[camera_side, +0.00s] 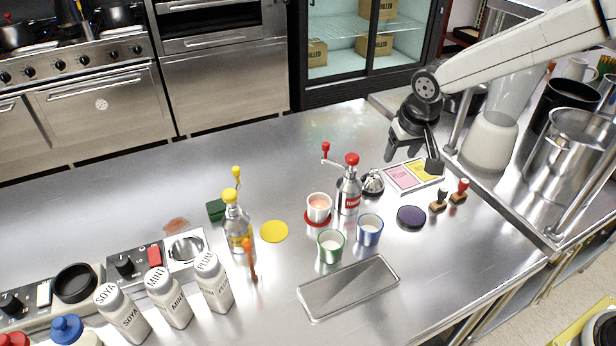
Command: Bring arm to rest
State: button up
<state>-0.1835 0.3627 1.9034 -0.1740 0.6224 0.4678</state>
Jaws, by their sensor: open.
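My gripper (414,161) hangs from the white arm at the upper right of the side view. It is above the back right part of the steel counter, by the left end of a tray with pink and yellow cards. Its dark fingers are apart and nothing shows between them. Its height above the counter is hard to tell.
A pink and yellow card tray (412,177), a bell (372,183) and a red-topped bottle (349,187) stand near my gripper. Cups, including a green-rimmed one (331,245), stand mid-counter. Pots (567,150) crowd the right. The counter's back left is clear.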

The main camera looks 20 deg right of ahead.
jog(key=s+d+f+n, duration=0.1)
jog(key=s+d+f, duration=0.1)
jog(key=s, duration=0.7)
jog(key=s+d+f, duration=0.2)
jog(key=s+d, duration=0.2)
jog(key=s, duration=0.5)
jog(key=shift+d+f+n+g+y, duration=0.25)
jog(key=shift+d+n+g+y, duration=0.05)
jog(key=shift+d+n, duration=0.1)
